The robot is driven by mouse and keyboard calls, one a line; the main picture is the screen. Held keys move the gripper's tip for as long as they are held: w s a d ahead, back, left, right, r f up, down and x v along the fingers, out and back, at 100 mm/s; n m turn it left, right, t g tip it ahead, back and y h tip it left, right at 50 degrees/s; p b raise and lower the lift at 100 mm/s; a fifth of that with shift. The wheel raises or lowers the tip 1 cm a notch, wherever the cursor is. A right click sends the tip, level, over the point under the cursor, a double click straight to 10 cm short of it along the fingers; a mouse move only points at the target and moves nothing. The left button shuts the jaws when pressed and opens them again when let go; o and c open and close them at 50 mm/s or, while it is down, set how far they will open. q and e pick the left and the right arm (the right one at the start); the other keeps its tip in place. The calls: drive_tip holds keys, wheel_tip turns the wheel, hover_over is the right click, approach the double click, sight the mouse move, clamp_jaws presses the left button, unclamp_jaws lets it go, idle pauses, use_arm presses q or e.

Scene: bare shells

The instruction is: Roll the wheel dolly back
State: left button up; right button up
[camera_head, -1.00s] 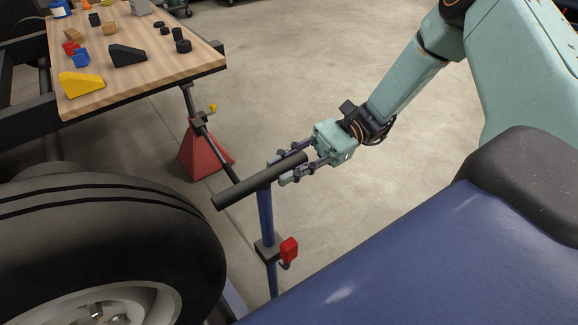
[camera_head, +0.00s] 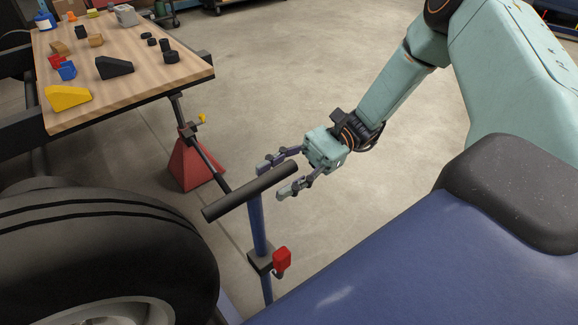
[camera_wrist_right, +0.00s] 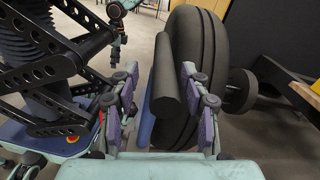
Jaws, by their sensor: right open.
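The wheel dolly shows as a blue post (camera_head: 257,228) with a black crossbar handle (camera_head: 249,192) on top and a red lever (camera_head: 281,259) lower down. A large black wheel (camera_head: 95,245) stands to its left. My right gripper (camera_head: 272,177) is open, with its fingers on either side of the handle's right end. In the right wrist view the handle (camera_wrist_right: 167,85) lies between the two spread fingers (camera_wrist_right: 160,105), with the wheel (camera_wrist_right: 205,60) beyond it. I cannot tell whether a finger touches the handle. The dolly's base is mostly hidden.
A wooden-topped bench (camera_head: 130,75) with a yellow wedge (camera_head: 68,97), a black wedge (camera_head: 114,67) and several small blocks is at the upper left. A red jack stand (camera_head: 190,165) is behind the handle. Open concrete floor (camera_head: 300,75) lies beyond my arm.

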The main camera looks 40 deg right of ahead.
drive_tip(key=d, duration=1.1)
drive_tip(key=shift+w+d, duration=0.4)
drive_tip(key=shift+w, duration=0.05)
